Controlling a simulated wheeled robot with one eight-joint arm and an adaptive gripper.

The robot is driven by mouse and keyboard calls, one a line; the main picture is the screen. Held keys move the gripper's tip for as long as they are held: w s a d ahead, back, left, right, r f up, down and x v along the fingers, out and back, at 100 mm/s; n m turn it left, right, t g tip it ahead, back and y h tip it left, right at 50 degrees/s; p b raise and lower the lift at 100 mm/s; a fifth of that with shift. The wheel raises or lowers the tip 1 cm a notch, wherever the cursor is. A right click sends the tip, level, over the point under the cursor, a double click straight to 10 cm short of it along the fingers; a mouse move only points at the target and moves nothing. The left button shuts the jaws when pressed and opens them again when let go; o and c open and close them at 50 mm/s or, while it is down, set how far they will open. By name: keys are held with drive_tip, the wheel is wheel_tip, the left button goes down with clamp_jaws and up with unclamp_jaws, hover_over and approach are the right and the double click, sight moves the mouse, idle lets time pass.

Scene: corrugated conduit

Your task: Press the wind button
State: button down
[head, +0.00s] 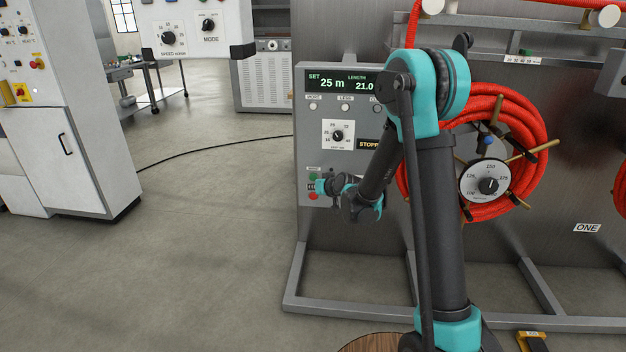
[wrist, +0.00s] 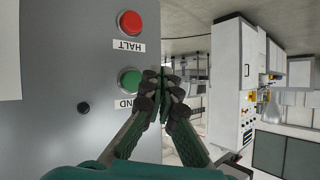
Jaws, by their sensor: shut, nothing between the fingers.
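The green button (wrist: 130,81) sits on the grey panel in the wrist view, with a partly hidden label below it that ends in "ND". In the head view the green button (head: 312,176) is on the lower left of the control panel. A red button (wrist: 131,22) labelled HALT is above it in the wrist view and below it in the head view. My gripper (wrist: 165,77) is shut and empty, its tips just right of the green button in the wrist view. I cannot tell whether they touch the panel. In the head view my gripper (head: 321,186) is beside the buttons.
The panel display (head: 341,82) reads SET 25 m and LENGTH 21.0. A STOPPED sign (head: 368,144) is partly hidden by my arm. A red conduit coil (head: 530,130) hangs on the right.

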sight(313, 177)
drive_tip(key=shift+w, duration=1.6)
drive_tip(key=shift+w, duration=0.1)
drive_tip(key=shift+w+d, duration=0.1)
drive_tip(key=shift+w, duration=0.2)
